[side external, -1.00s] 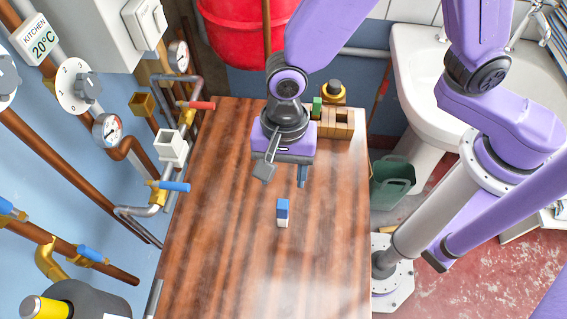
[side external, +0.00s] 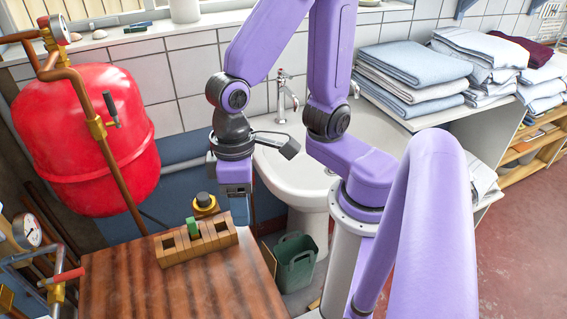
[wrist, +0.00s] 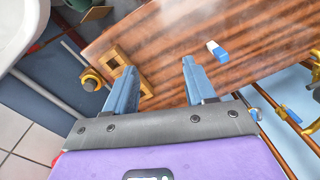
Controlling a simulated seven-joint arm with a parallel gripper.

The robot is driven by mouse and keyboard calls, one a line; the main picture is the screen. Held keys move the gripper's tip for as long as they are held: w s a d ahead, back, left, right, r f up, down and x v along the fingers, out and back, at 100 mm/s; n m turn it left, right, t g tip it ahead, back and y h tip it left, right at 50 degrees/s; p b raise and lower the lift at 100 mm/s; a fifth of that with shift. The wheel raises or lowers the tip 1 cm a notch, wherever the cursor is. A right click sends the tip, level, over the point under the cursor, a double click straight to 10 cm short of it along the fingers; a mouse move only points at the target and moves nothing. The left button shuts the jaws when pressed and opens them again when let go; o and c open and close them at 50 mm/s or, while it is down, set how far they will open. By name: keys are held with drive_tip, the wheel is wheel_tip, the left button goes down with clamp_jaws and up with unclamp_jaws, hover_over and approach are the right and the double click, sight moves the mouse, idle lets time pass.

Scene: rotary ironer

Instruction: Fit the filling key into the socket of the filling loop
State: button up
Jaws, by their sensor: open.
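A small blue and white block (wrist: 217,51), which I take to be the filling key, lies on the wooden tabletop in the wrist view; the side view does not show it now. My gripper (wrist: 158,70) is open and empty. The block lies beyond its fingertips, apart from them. In the side view my gripper (side external: 238,208) hangs just right of the wooden holder, fingers down. Part of the filling loop's pipework with a red handle (side external: 62,277) shows at the lower left. I cannot make out its socket now; a white cube sat on this pipework in the earlier view.
A wooden holder (side external: 172,256) with square openings and a green block (side external: 191,226) stands at the table's back edge, beside a brass and black fitting (side external: 205,203). A basin (side external: 300,175) and a green bin (side external: 293,262) are to the right. The tabletop (wrist: 165,30) is mostly clear.

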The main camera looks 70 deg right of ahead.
drive_tip(key=s+d+r+n, duration=0.2)
drive_tip(key=s+d+n, duration=0.2)
drive_tip(key=d+n, duration=0.3)
drive_tip(key=d, duration=0.2)
drive_tip(key=shift+s+d+n+t, duration=0.25)
drive_tip(key=shift+d+n+t, duration=0.05)
drive_tip(key=w+a+f+m+g+y, duration=0.95)
drive_tip(key=w+a+f+m, duration=0.75)
drive_tip(key=m, duration=0.5)
drive_tip(key=shift+h, duration=0.25)
drive_tip(key=shift+a+r+x, duration=0.15)
drive_tip(key=shift+x, duration=2.7)
drive_tip(key=shift+a+r+x, duration=0.1)
drive_tip(key=shift+x, duration=2.7)
drive_tip(key=shift+a+r+x, duration=0.15)
drive_tip(key=shift+x, duration=2.7)
drive_tip(key=shift+w, duration=0.2)
